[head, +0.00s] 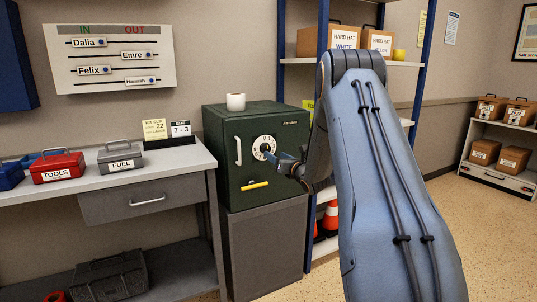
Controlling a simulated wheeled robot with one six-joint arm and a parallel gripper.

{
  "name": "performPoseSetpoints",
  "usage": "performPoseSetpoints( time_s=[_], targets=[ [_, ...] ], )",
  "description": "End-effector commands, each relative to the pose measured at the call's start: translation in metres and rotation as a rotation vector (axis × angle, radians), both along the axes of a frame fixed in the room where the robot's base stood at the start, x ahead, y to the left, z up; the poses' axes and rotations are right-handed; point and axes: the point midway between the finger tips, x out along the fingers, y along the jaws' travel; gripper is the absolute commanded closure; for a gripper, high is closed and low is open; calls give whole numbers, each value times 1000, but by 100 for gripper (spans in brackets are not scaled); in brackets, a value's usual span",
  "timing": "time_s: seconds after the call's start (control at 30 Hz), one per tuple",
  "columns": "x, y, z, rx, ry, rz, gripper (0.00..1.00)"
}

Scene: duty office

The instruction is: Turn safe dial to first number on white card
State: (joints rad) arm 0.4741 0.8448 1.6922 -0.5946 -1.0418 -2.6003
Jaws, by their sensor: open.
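The green safe (237,178) stands on a grey cabinet, with a lever handle at the left of its door. Its round white dial (257,147) faces me; its numbers are too small to read. My gripper (270,156) is open at the dial's lower right and covers part of it; I cannot tell whether it touches. A white card (184,129) in a dark stand on the desk reads "7 - 3" under a dark header. A pale yellow card (155,130) beside it carries small print with "22".
The grey desk (180,163) at the left holds a red TOOLS box (58,168) and a grey FULL box (120,158). A white roll (235,102) sits on the safe. A yellow bar (255,185) is on the safe door below the dial. Blue-posted shelving (320,30) stands behind my arm.

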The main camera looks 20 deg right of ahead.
Motion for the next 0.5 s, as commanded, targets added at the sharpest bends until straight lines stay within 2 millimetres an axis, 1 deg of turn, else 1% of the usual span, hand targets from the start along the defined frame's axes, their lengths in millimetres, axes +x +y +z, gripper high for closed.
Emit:
performPoseSetpoints(
  time_s=[0.17,0.4,0.5],
  targets=[
    [16,0,1,-26,-12,6,48],
    [53,1,1,-23,-12,4,48],
    [65,2,1,-22,-12,5,48]
  ],
)
